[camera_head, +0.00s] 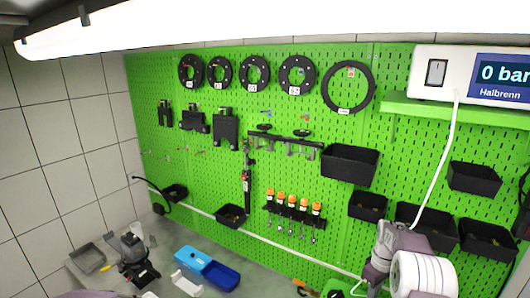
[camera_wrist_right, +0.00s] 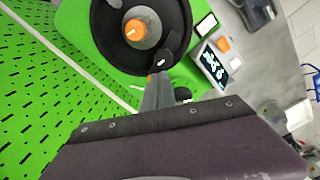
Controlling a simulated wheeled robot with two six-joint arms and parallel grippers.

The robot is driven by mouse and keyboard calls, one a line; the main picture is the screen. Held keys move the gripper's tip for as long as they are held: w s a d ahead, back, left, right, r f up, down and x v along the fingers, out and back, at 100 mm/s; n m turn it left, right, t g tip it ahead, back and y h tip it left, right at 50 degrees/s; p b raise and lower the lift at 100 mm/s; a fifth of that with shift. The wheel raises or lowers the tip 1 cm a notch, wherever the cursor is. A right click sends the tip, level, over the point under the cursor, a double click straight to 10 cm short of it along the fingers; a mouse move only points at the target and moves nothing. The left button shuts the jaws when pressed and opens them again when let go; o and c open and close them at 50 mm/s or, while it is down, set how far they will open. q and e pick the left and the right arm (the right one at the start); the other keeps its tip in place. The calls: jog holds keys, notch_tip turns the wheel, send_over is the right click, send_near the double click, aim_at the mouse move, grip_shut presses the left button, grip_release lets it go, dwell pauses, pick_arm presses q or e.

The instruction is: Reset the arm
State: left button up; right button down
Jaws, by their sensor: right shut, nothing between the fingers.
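My right arm (camera_head: 400,250), white and purple-grey, stands at the lower right in the head view, in front of the green pegboard (camera_head: 220,180). In the right wrist view, my right gripper (camera_wrist_right: 158,85) shows as narrow grey fingers beyond a dark purple housing. The fingers are shut with nothing between them. They point toward a black round bowl-like part (camera_wrist_right: 140,30) with an orange-topped knob on a green base. Whether they touch it I cannot tell. My left gripper is not in view.
Black bins (camera_head: 350,165) and tools hang on the pegboard. A white pressure display (camera_head: 470,75) sits on a green shelf, its white cable hanging near my right arm. Blue trays (camera_head: 205,268) and a dark pump-like device (camera_head: 134,255) stand on the grey bench.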

jog(key=shift+s+a+f+b, duration=0.1)
jog(key=shift+s+f+b, duration=0.1)
jog(key=shift+b, duration=0.15)
jog(key=shift+w+a+b, duration=0.25)
jog(key=shift+w+b, duration=0.05)
jog(key=shift+b, duration=0.05)
jog(key=shift+n+t, duration=0.7)
jog(key=shift+n, duration=0.1)
jog(key=s+a+f+b, duration=0.2)
jog(key=a+b, duration=0.2)
jog(key=b, duration=0.1)
jog(key=s+a+f+b, duration=0.1)
jog(key=a+f+b, duration=0.1)
jog(key=a+b, duration=0.2)
jog(key=s+a+f+b, duration=0.2)
jog(key=a+b, duration=0.1)
jog(key=b, duration=0.3)
jog(key=shift+s+a, duration=0.3)
jog(key=shift+a, duration=0.1)
jog(key=s+a+f+m+b, duration=0.2)
jog(key=s+f+m+b, duration=0.1)
jog(key=s+f, duration=0.3)
jog(key=s+a+f+m+b, duration=0.2)
jog(key=s+f+m, duration=0.2)
jog(key=s, duration=0.7)
notch_tip(320, 180, down, 2)
jog(key=shift+s+a+f+m+b, duration=0.25)
jog(key=shift+s+a+m+b, duration=0.05)
jog(key=shift+b, duration=0.1)
